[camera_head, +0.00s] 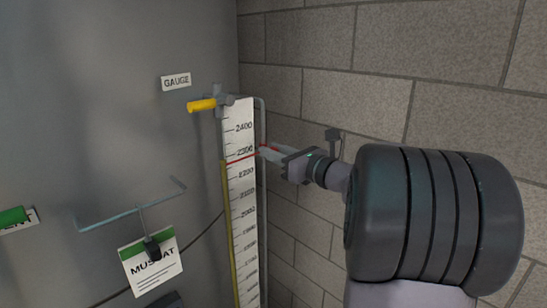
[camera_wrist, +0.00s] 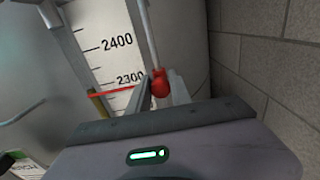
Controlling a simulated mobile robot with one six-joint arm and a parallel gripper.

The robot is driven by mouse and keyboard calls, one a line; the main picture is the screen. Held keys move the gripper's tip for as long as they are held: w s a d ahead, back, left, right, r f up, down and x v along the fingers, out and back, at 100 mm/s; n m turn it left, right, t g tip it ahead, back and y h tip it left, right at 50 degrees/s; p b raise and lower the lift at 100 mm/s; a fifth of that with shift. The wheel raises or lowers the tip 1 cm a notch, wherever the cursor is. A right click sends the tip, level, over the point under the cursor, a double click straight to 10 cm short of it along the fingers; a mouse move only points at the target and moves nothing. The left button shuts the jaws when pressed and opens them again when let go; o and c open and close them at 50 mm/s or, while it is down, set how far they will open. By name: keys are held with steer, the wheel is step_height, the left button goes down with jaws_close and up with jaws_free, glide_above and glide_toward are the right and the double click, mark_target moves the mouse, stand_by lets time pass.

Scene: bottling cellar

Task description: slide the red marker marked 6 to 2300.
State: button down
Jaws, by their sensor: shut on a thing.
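The gauge scale (camera_head: 243,190) is a tall white board with black ticks and numbers, fixed upright by the tank. The red marker (camera_head: 240,160) crosses it as a thin line, just below the 2300 tick and label; its number is not readable. In the wrist view the red line (camera_wrist: 112,91) also lies slightly under 2300, and its red knob (camera_wrist: 160,84) sits between my fingertips. My gripper (camera_head: 268,151) reaches in from the right of the scale and is shut on the marker's knob.
A yellow-handled valve (camera_head: 202,105) stands at the scale's top, under a GAUGE plate (camera_head: 176,82). A yellow column runs along the scale's left edge. A thin bracket (camera_head: 125,207) and a MUSCAT card (camera_head: 151,266) are on the tank at left. A block wall (camera_head: 310,100) is behind.

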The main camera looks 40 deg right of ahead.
steer(key=shift+r, duration=0.3)
steer(key=c, duration=1.2)
jaws_free()
steer(key=shift+s, duration=0.1)
steer(key=s+d+b, duration=0.1)
steer(key=s+b, duration=0.2)
steer(key=s, duration=1.4)
steer(key=shift+s+d+b, duration=0.15)
steer(key=shift+d+b, duration=0.05)
steer(key=shift+b, duration=0.15)
